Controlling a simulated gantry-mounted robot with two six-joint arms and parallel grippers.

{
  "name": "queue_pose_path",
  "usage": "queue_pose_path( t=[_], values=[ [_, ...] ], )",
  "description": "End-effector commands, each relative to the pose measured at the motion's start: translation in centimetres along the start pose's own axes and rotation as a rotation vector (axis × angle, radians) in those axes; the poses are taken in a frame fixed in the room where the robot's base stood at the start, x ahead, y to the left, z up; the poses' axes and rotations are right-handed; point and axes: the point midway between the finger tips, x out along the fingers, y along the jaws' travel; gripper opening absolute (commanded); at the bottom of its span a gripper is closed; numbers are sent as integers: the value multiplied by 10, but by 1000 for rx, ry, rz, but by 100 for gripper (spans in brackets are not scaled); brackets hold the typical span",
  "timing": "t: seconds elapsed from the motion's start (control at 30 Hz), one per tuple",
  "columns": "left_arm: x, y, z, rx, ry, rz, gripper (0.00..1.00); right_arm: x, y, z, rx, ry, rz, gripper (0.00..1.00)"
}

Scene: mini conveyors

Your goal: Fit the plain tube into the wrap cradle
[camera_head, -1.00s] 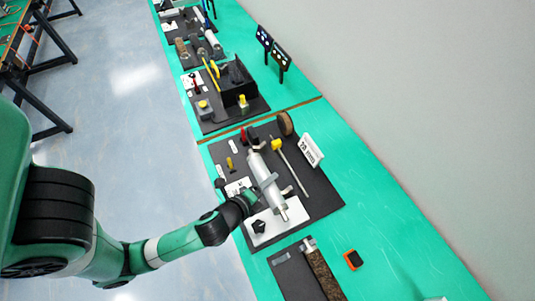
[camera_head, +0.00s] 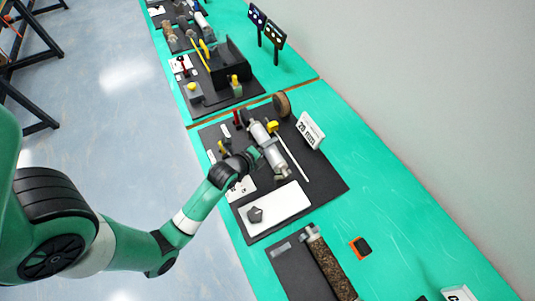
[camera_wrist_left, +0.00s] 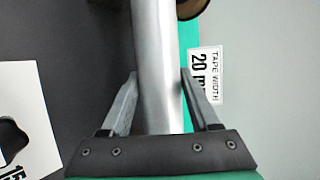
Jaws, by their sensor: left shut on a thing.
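The plain tube (camera_head: 259,131) is a silver-grey cylinder lying slantwise over the black board (camera_head: 325,187) in the head view. My left gripper (camera_head: 263,152) is shut around its middle. In the left wrist view the tube (camera_wrist_left: 153,40) runs lengthwise between the two fingers (camera_wrist_left: 158,85). Its far end is near a dark and red fitting (camera_head: 238,119). I cannot clearly make out the wrap cradle, nor whether the tube touches it; the arm and tube cover part of that area. My right gripper is not in view.
A brown tape roll (camera_head: 282,104) and a "20 mm" tape width sign (camera_head: 310,131) stand at the board's far right. Green table is free to the right.

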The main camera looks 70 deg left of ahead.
Motion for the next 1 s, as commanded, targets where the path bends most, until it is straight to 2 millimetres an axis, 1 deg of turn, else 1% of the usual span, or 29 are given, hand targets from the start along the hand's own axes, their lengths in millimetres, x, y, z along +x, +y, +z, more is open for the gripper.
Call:
queue_pose_path(
  t=[0.17,0.23,0.3,0.4,0.63,0.77,0.8,0.83,1.0],
  values=[
    [3,1,1,0,-1,-3,0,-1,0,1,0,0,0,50],
    [10,5,3,-1,-2,-4,0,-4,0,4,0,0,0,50],
    [17,17,-1,0,0,-1,0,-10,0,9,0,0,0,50],
    [24,29,-4,0,0,-2,0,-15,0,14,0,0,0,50],
    [24,28,-4,0,-1,-4,0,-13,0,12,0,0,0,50],
    [25,31,-5,0,-1,-3,0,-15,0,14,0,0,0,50],
    [25,32,-5,0,0,0,69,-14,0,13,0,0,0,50],
    [25,32,-5,0,0,0,74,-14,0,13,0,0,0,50],
    [25,31,-5,0,0,0,74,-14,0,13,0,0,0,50]
  ],
)
